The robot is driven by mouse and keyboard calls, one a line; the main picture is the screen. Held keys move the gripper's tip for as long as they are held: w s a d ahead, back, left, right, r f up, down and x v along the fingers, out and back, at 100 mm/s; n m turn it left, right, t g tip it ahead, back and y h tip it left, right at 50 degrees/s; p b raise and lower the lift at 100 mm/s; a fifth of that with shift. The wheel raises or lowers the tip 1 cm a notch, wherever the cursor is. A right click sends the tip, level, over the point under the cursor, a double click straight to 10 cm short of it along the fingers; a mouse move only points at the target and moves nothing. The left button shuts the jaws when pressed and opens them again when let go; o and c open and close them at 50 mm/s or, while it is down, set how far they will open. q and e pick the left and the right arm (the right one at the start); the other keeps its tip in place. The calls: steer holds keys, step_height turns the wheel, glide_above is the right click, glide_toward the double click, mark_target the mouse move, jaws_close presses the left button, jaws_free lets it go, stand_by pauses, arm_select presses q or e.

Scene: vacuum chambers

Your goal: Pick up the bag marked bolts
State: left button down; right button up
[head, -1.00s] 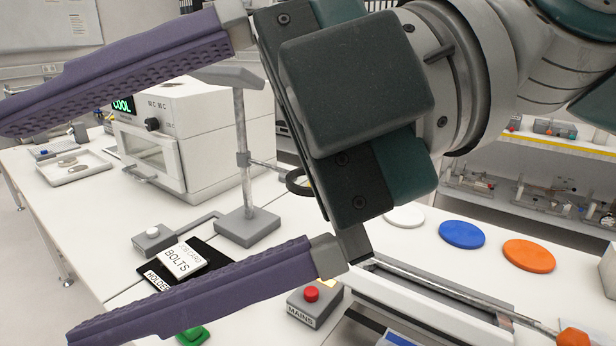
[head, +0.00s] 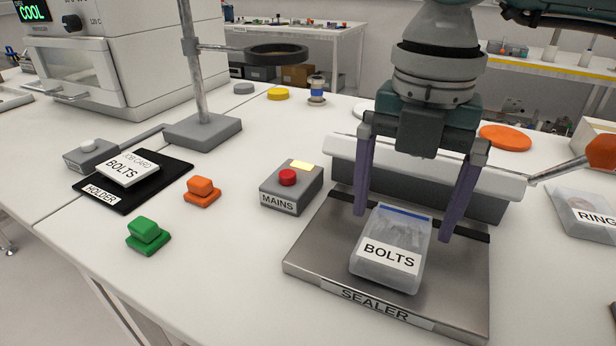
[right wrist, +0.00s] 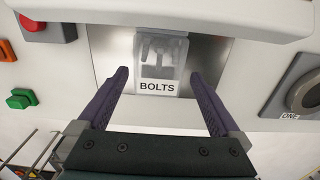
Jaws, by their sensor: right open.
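The clear bag marked BOLTS (head: 391,252) stands or leans on the metal plate of the sealer (head: 310,262), with a blue strip along its top and a white label on its front. It also shows in the right wrist view (right wrist: 158,68), beyond and between the fingertips. My right gripper (head: 408,225) points down with its purple fingers wide open, one on each side of the bag's top. Its fingers (right wrist: 158,75) hold nothing, and gaps show between them and the bag. My left gripper is not in view.
The MAINS box (head: 290,190) with a red button stands left of the sealer. A bag marked RING (head: 588,212) lies to the right. Orange (head: 202,192) and green (head: 147,236) blocks, a job card holder (head: 170,165) and a ring stand (head: 203,131) are left. The front left table is clear.

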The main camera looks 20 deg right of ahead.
mark_target(396, 236)
step_height(396, 236, down, 3)
steer(key=shift+f, duration=0.2)
steer(key=shift+c, duration=0.2)
